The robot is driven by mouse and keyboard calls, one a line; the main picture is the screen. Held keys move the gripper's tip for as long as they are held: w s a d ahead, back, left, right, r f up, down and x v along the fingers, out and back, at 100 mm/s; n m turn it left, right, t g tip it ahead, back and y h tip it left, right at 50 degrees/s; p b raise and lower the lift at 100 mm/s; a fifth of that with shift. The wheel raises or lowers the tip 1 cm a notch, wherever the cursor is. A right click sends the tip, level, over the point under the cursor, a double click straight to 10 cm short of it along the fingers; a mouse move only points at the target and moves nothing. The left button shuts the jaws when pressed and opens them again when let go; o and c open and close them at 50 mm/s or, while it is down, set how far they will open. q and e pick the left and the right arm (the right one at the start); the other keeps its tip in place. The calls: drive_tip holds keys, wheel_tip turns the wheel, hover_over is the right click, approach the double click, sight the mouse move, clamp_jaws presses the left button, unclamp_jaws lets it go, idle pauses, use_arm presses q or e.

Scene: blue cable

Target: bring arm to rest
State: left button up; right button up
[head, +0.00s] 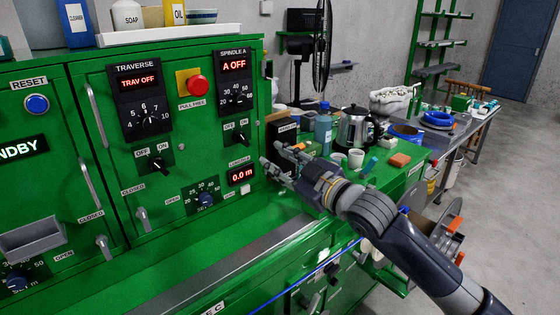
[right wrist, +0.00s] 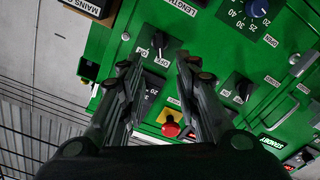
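My right arm (head: 398,240) reaches in from the lower right in the head view. Its gripper (head: 274,157) is in front of the right end of the green machine panel (head: 85,185), near the length display (head: 241,175). In the right wrist view the gripper's fingers (right wrist: 158,68) are spread apart with nothing between them. An OFF/ON knob (right wrist: 158,41) shows just beyond the fingertips; I cannot tell whether anything touches. My left gripper is not in view. A thin blue cable (head: 300,277) runs along the lower front of the machine.
A red stop button (head: 197,86) and several knobs sit on the panel. To the right, a green worktop holds a kettle (head: 354,129), a blue bottle (head: 323,129), a white cup (head: 356,158) and an orange block (head: 400,159). A reel (head: 446,228) stands low beside my arm. Floor at far right is open.

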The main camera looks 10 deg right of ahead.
drive_tip(key=s+d+f+m+g+h, duration=0.25)
drive_tip(key=s+f, duration=0.55)
drive_tip(key=f, duration=0.4)
drive_tip(key=s+d+f+m+g+h, duration=0.1)
drive_tip(key=s+f+m+g+h, duration=0.2)
drive_tip(key=s+f, duration=0.7)
drive_tip(key=s+d+f+m+g+h, duration=0.25)
drive_tip(key=s+d+f, duration=0.35)
drive_tip(key=s, duration=0.5)
drive_tip(key=s+d+f+m+g+h, duration=0.2)
drive_tip(key=s+d+f+m+g, duration=0.15)
drive_tip(key=s+f, duration=0.65)
wheel_tip(320, 180, down, 24)
drive_tip(key=r+g, duration=0.1)
drive_tip(key=s+d+f+g, duration=0.1)
drive_tip(key=s+d+f, duration=0.2)
drive_tip(key=s+f, duration=1.5)
drive_tip(key=shift+s+d+n, duration=0.2)
drive_tip(key=shift+n, duration=0.25)
